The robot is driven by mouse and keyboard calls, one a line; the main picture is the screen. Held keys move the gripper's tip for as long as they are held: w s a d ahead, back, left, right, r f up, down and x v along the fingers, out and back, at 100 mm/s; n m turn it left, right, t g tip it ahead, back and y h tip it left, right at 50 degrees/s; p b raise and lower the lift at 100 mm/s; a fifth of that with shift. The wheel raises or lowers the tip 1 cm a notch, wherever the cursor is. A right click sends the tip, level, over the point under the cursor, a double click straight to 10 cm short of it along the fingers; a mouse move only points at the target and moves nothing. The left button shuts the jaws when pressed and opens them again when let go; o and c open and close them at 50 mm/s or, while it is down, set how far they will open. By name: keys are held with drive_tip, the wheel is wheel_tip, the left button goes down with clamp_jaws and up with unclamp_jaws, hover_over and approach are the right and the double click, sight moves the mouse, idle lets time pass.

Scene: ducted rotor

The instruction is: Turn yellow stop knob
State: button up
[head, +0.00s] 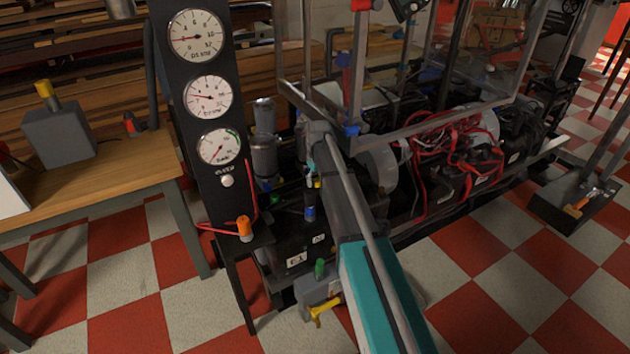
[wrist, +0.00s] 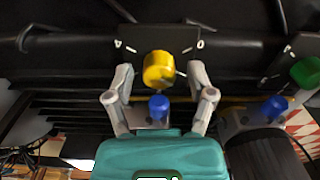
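In the wrist view a yellow knob (wrist: 158,68) sits on a dark panel (wrist: 130,38) with white marks on both sides above it. My gripper (wrist: 161,76) is open, with one finger left and one right of the yellow knob. Gaps show between the knob and both fingers in this view; I cannot tell how deep the fingers reach. In the head view my gripper (head: 312,165) is over the machine beside the gauge column, and a small yellow spot (head: 317,184) shows by it, mostly hidden by my arm.
A blue knob (wrist: 158,106) shows between my fingers below the yellow one. Another blue knob (wrist: 273,106) and a green knob (wrist: 305,72) are at the right. In the head view the gauge column (head: 175,90) stands close left, and a clear-panelled frame (head: 440,120) rises right.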

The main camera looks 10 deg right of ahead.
clamp_jaws()
drive_tip(key=shift+a, duration=0.45)
drive_tip(key=shift+s+d, duration=0.1)
drive_tip(key=shift+d, duration=0.2)
